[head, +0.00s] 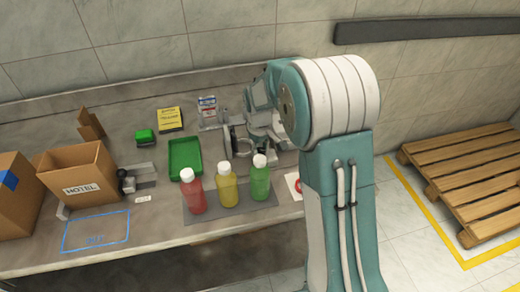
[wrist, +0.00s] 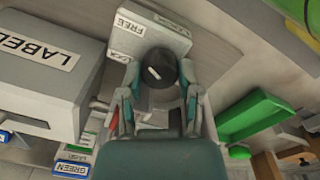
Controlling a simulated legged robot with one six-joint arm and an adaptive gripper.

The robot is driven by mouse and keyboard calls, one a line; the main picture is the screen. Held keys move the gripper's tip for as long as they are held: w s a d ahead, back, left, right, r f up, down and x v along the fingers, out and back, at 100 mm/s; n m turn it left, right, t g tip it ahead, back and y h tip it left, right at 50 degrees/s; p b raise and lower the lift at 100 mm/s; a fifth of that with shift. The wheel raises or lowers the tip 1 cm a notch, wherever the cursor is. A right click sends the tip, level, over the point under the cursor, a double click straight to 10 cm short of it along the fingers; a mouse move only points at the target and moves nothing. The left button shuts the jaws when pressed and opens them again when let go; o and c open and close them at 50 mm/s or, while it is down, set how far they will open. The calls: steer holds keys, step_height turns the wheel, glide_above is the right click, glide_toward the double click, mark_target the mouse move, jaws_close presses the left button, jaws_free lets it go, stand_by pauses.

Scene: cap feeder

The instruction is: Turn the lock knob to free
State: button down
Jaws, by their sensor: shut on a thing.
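The lock knob (wrist: 160,66) is round and black with a short white mark, in the wrist view. In the head view my gripper (head: 262,128) is at the back of the bench, partly behind my arm; the knob cannot be made out there.
A white LABEL box (wrist: 45,75) stands close on the left in the wrist view, and a green tray (wrist: 255,115) on the right. In the head view, red (head: 193,192), yellow (head: 227,186) and green (head: 260,180) bottles stand on a grey mat in front.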

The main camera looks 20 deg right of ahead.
mark_target(259, 151)
steer(key=shift+f+m, duration=0.1)
steer(key=shift+m, duration=0.2)
steer(key=shift+c, duration=1.5)
jaws_free()
steer(key=shift+r, duration=0.2)
step_height(259, 151, up, 12)
steer(key=shift+a+f, duration=0.2)
steer(key=shift+s, duration=0.1)
steer(key=s+r+m+t, duration=0.2)
steer(key=s+r, duration=0.1)
steer(key=s, duration=1.1)
steer(key=s+r+m+t, duration=0.3)
steer(key=s+r, duration=0.1)
steer(key=s, duration=0.9)
steer(key=shift+s+d, duration=0.25)
steer(key=shift+s, duration=0.15)
